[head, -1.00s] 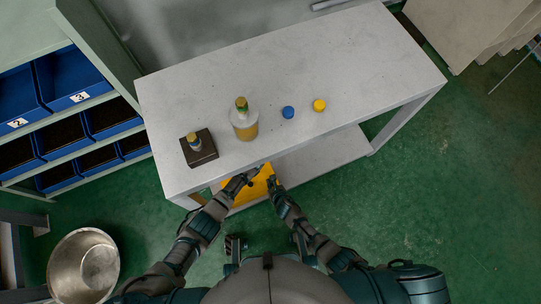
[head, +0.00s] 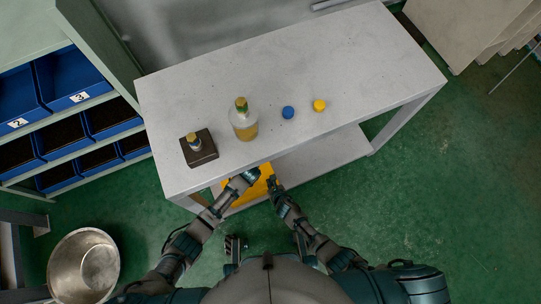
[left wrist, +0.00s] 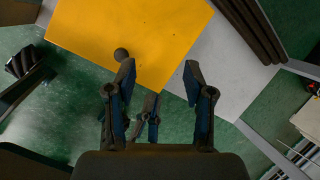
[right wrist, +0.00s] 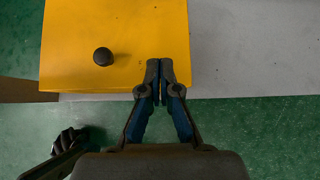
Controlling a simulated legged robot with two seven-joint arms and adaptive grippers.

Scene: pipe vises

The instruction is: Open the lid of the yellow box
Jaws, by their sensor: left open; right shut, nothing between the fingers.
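The yellow box (head: 237,196) sits low at the table's front edge, partly hidden by my arms in the head view. Its flat yellow face, with a round dark knob (right wrist: 103,56), fills the upper left of the right wrist view (right wrist: 140,25). It also shows in the left wrist view (left wrist: 130,30), with the knob (left wrist: 121,55) near its lower edge. I see no open gap at the lid. My left gripper (left wrist: 159,75) is open and empty, its left fingertip close to the knob in the picture; contact is unclear. My right gripper (right wrist: 161,65) is shut and empty, over the box's lower right corner.
The grey table (head: 370,70) carries a bottle (head: 243,122), a dark block with a small bottle (head: 199,150), a blue cap (head: 288,112) and a yellow cap (head: 319,105). Its lower shelf (head: 320,158) is bare to the right. A metal bowl (head: 83,268) is at lower left.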

